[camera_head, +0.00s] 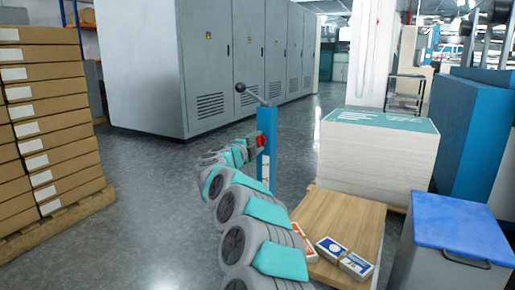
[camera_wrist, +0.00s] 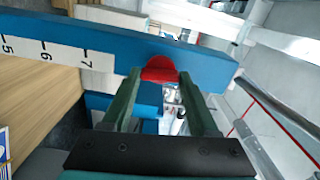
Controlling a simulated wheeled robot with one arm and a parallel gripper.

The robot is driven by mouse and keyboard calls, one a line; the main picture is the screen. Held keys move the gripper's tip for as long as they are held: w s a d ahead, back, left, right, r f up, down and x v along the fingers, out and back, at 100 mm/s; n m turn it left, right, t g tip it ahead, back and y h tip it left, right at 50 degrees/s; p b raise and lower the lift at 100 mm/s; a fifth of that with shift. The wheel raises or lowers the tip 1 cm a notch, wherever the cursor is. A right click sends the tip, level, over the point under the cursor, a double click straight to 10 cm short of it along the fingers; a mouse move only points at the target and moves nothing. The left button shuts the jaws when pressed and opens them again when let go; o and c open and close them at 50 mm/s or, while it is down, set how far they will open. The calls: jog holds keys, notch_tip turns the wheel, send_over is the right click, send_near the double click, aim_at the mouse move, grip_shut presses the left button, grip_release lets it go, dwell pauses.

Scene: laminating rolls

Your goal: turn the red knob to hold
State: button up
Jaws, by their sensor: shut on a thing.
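The red knob (camera_head: 261,141) is on the side of an upright blue post (camera_head: 268,165). In the wrist view the knob (camera_wrist: 160,69) shows as a red rounded shape against the blue post (camera_wrist: 205,65), between the tips of my green fingers. My gripper (camera_wrist: 160,78) is shut on the red knob, with one finger on either side of it. In the head view my arm reaches up to the post from below, and my gripper (camera_head: 252,142) is small there. The knob's pointer and any hold marking cannot be made out.
A lever with a black ball (camera_head: 240,88) sticks out from the post's top. A white strip with numbers (camera_wrist: 45,48) runs along the post. A wooden board with card packs (camera_head: 345,258), a paper stack (camera_head: 378,150) and a blue-lidded bin (camera_head: 460,228) stand to the right. Stacked cartons (camera_head: 45,120) stand left.

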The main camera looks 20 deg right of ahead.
jog(key=shift+f+m+b, duration=0.15)
jog(key=shift+m+b, duration=0.15)
jog(key=shift+m, duration=0.3)
jog(key=o, duration=1.4)
jog(key=shift+s+a, duration=0.1)
jog(key=shift+a, duration=0.05)
jog(key=shift+v, duration=3.75)
